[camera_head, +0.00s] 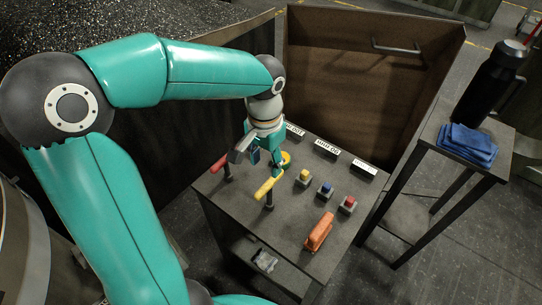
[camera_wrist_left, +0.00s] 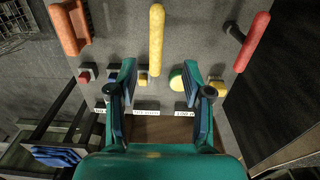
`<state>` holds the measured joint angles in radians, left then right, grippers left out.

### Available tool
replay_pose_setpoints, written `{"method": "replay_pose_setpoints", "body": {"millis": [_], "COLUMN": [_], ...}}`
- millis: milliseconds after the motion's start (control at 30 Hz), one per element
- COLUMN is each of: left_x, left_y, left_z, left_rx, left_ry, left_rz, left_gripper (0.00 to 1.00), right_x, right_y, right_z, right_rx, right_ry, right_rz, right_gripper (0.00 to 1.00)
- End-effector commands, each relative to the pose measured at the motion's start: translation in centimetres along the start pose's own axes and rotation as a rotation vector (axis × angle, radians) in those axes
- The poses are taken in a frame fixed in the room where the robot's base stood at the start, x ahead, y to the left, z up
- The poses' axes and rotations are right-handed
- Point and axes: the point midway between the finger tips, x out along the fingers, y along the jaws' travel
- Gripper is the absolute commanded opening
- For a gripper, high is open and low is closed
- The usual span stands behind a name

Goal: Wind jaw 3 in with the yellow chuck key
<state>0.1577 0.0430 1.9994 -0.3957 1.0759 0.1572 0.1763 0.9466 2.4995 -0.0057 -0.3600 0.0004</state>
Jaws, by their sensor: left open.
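The yellow chuck key (camera_head: 266,189) has a bar handle on a dark upright stem and stands on the dark work table (camera_head: 283,212). Its yellow bar also shows in the left wrist view (camera_wrist_left: 156,38). My left gripper (camera_head: 262,157) is above the table, just behind the yellow key in the head view. In the left wrist view its fingers (camera_wrist_left: 159,66) are spread, with the yellow bar ahead of the gap between them. The gripper is empty. I cannot make out any jaw marked 3. My right gripper is not in view.
A red-handled bar (camera_head: 219,163) stands left of the yellow key. White labels (camera_head: 327,149) line the back edge. A side stand holds blue cloth (camera_head: 467,144) and a black flask (camera_head: 490,84).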

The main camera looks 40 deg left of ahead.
Motion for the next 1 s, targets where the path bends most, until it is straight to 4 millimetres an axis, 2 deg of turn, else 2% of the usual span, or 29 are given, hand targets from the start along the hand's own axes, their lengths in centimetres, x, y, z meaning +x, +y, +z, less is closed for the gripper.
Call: {"method": "replay_pose_setpoints", "body": {"millis": [700, 1000], "left_x": [8.2, 9.4], "left_y": [0.7, 0.7], "left_z": [-0.6, -0.6], "left_rx": [0.019, 0.019], "left_ry": [0.001, 0.0], "left_rz": [0.0, 0.0], "left_gripper": [0.5, 0.5], "right_x": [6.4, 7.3], "right_y": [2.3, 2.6], "right_z": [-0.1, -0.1], "right_rx": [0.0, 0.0], "right_ry": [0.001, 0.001], "right_rz": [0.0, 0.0], "right_gripper": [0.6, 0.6]}}
